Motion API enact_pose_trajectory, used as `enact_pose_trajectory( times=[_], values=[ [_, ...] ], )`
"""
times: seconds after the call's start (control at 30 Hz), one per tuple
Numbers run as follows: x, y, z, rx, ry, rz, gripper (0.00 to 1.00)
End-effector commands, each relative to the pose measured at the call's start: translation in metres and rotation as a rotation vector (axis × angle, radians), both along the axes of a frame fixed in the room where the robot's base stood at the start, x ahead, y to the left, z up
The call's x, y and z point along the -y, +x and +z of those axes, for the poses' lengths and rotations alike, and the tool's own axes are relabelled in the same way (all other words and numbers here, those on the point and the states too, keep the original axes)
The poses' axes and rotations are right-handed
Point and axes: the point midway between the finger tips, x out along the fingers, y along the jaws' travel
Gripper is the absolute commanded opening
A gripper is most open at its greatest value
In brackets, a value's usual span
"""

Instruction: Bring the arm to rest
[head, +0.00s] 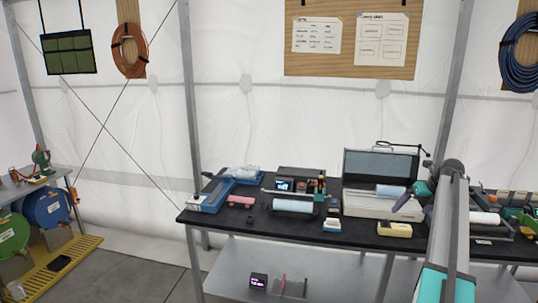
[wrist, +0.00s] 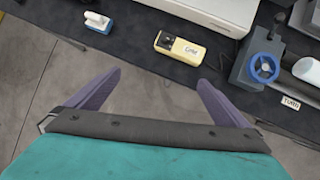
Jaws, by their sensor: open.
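My gripper (head: 402,204) is at the right of the head view, at the end of my raised arm, and overlaps the white machine there. In the wrist view my gripper (wrist: 152,84) has its two purple fingers wide apart, with nothing between them but grey floor and the table's dark edge. It is open and empty. The black-topped table (head: 330,229) is beyond the fingertips, and I see no contact with it.
A yellow meter (wrist: 180,46) lies near the table's front edge, with a small white-and-blue block (wrist: 97,22) left of it. A blue-wheeled grey device (wrist: 262,67) stands right. The white machine (head: 375,203) has its lid up. Floor in front is clear.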

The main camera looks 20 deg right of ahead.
Motion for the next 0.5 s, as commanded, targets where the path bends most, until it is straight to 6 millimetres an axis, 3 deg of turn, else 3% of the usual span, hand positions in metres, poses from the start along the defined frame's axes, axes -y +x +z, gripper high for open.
enact_pose_trajectory(
  times=[0.03, 0.2, 0.5],
  values=[
    [-0.019, 0.009, -0.022, -0.014, 0.013, 0.021, 1.0],
    [-0.073, 0.033, -0.082, -0.062, 0.05, 0.084, 1.0],
    [-0.177, 0.054, -0.189, -0.153, 0.099, 0.205, 1.0]
  ],
)
